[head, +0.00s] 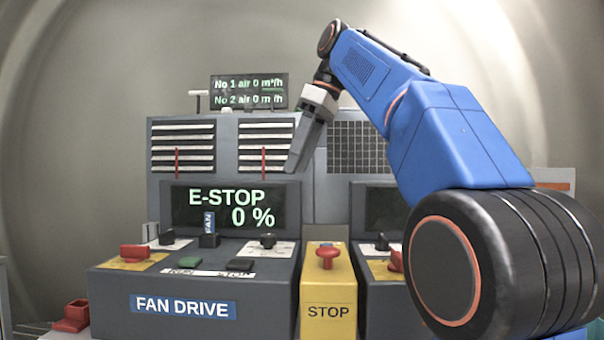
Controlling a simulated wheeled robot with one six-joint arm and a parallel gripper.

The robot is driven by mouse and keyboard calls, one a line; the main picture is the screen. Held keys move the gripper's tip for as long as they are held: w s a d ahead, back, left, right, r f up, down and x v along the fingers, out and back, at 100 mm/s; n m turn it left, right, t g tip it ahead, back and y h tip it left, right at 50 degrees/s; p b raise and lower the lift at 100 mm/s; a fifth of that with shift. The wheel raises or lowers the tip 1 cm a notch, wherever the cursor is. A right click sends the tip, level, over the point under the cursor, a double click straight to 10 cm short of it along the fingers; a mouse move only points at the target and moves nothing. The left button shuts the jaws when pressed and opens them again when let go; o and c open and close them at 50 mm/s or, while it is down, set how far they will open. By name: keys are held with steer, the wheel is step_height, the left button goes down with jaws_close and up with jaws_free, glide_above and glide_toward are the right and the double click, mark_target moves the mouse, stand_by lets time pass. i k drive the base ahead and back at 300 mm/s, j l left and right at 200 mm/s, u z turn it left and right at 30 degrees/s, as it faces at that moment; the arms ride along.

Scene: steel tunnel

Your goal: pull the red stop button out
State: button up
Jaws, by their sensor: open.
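The red stop button (326,255) is a mushroom head on top of a yellow box (328,298) marked STOP, between two grey consoles. My gripper (293,168) hangs from my blue arm above and a little left of the button in the head view, in front of the grey cabinet. It points down and is clear of the button. Its jaws are open, seen nearly side-on, with nothing visible between them. The fan drive screen (231,206) reads E-STOP and 0 %.
The left console (195,295), marked FAN DRIVE, carries a red switch (134,251), a black knob and small push buttons. The right console (370,308) has another red switch (396,261) and is partly hidden by my arm. A small display (249,92) stands on the cabinet.

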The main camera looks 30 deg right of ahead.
mark_target(327, 252)
steer(key=k, duration=1)
